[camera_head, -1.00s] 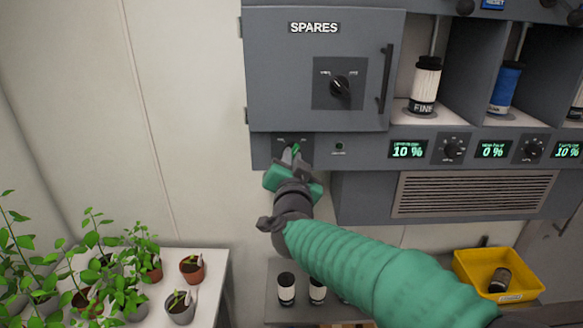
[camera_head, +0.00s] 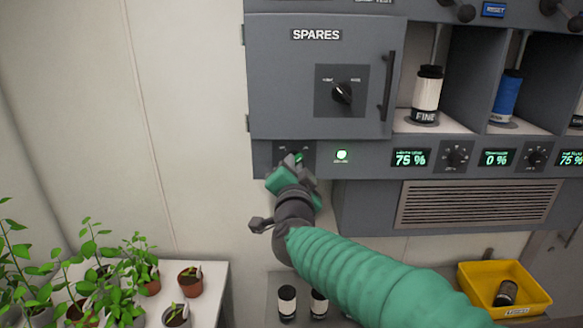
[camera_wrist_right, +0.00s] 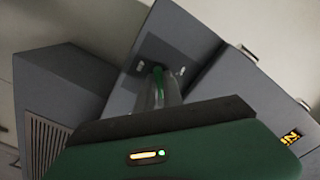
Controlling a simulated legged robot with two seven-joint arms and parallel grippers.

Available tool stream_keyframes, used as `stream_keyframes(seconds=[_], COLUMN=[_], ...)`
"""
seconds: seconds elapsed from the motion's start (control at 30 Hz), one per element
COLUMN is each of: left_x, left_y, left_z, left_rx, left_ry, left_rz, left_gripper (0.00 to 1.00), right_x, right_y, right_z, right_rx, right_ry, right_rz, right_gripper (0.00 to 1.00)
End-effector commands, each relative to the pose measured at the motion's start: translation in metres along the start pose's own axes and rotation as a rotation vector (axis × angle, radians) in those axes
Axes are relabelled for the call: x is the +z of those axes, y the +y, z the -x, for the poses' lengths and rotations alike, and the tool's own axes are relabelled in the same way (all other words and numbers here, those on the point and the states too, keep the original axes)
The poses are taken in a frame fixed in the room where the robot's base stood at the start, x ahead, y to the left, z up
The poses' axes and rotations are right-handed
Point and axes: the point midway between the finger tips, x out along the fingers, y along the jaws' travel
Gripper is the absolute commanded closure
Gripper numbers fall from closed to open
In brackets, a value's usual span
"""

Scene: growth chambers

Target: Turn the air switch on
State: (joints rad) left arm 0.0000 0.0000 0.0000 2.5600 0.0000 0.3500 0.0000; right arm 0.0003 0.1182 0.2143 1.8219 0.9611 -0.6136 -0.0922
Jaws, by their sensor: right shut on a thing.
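The air switch (camera_head: 298,157) is a small knob with a green mark on a dark plate below the SPARES door. My right gripper (camera_head: 293,165) is at this switch and shut on it, covering most of it. In the right wrist view the green-marked switch (camera_wrist_right: 158,82) shows beyond the gripper body, between the fingers. A round lamp (camera_head: 342,155) to the right of the switch glows bright green. The left gripper is not in view.
The SPARES door (camera_head: 270,80) with its own black knob (camera_head: 342,93) is shut above. Displays to the right read 75 %, 0 % and 75 %. A vent grille (camera_head: 470,204) is below. Potted plants (camera_head: 100,260) stand at lower left, a yellow bin (camera_head: 475,300) at lower right.

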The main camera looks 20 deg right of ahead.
Motion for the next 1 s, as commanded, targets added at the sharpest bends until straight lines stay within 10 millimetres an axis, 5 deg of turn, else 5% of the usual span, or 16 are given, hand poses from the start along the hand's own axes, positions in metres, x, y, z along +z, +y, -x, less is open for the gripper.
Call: stream_keyframes(seconds=[0.03, 0.07, 0.2, 0.57, 0.67, 1.0], left_x=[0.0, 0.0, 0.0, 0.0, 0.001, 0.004], left_y=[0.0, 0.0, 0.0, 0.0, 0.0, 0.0], left_z=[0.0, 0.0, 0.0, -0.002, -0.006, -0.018], left_rx=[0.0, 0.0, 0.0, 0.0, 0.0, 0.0], left_ry=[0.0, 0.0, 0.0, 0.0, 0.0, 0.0], left_rz=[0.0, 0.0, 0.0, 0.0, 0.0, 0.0], left_gripper=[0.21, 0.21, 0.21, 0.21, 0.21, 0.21], right_x=[-0.003, -0.003, -0.002, 0.002, 0.002, 0.0], right_y=[-0.001, -0.001, 0.0, 0.001, 0.0, 0.001], right_z=[0.0, 0.0, 0.0, 0.002, 0.019, 0.117], right_rx=[0.0, 0.0, 0.0, 0.001, -0.002, -0.004], right_ry=[0.008, 0.007, 0.004, 0.0, 0.0, 0.002], right_rz=[-0.003, -0.003, -0.002, 0.001, 0.0, -0.001], right_gripper=[1.0, 0.85, 0.67, 0.67, 0.67, 0.67])
